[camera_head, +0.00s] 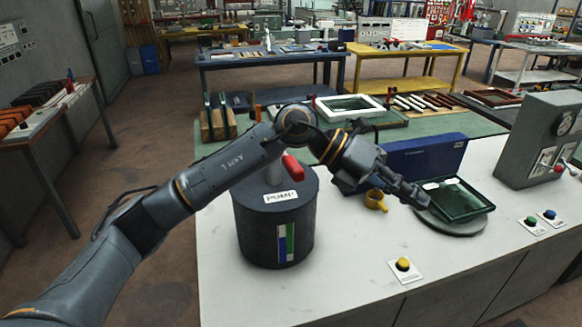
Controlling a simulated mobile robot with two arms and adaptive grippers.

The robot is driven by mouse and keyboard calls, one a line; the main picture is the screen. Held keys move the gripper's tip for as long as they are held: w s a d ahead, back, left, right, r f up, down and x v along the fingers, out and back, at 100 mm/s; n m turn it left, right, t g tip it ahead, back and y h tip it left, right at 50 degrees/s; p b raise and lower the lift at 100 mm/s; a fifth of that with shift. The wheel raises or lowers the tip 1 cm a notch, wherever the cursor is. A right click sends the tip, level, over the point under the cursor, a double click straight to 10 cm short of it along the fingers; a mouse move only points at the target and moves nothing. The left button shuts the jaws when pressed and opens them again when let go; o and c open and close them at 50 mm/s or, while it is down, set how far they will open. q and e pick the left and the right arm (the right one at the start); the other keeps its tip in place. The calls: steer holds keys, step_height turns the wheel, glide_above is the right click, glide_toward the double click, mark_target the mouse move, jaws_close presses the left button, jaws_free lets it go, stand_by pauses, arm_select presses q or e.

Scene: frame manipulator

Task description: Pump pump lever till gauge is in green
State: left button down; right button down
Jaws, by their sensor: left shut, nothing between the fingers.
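The pump (265,228) is a dark grey cylinder with a white PUMP label, standing on the white worktop. A gauge strip (286,243) with white, blue and green parts is on its front; the exact level is too small to read. The red-ended pump lever (293,168) shows at the pump's top, just below my arm, which hides part of it. My left gripper (422,197) is shut and empty, reaching right past the pump, above the worktop near a round plate. It is well apart from the lever. My right gripper is out of view.
A green-lined tray (458,200) sits on the round plate. A yellow ring-like part (376,201) and a blue box (425,157) are near my gripper. A yellow button (403,264) is at the front, and a grey gauge box (538,140) stands right. The front worktop is mostly clear.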

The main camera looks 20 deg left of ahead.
arm_select(q)
steer(key=w+a+r+t+y, duration=0.15)
steer(key=w+a+y, duration=0.25)
steer(key=a+y, duration=0.55)
steer(key=n+t+y, duration=0.2)
steer(key=y, duration=0.1)
glide_toward(291, 165)
steer(key=shift+w+a+f+g+h+p, duration=0.25)
steer(key=shift+w+f+p, duration=0.05)
steer(key=shift+w+f, duration=0.05)
steer(key=shift+f, duration=0.15)
steer(key=shift+b+x, duration=1.9)
steer(key=shift+x, duration=1.55)
steer(key=shift+d, duration=0.1)
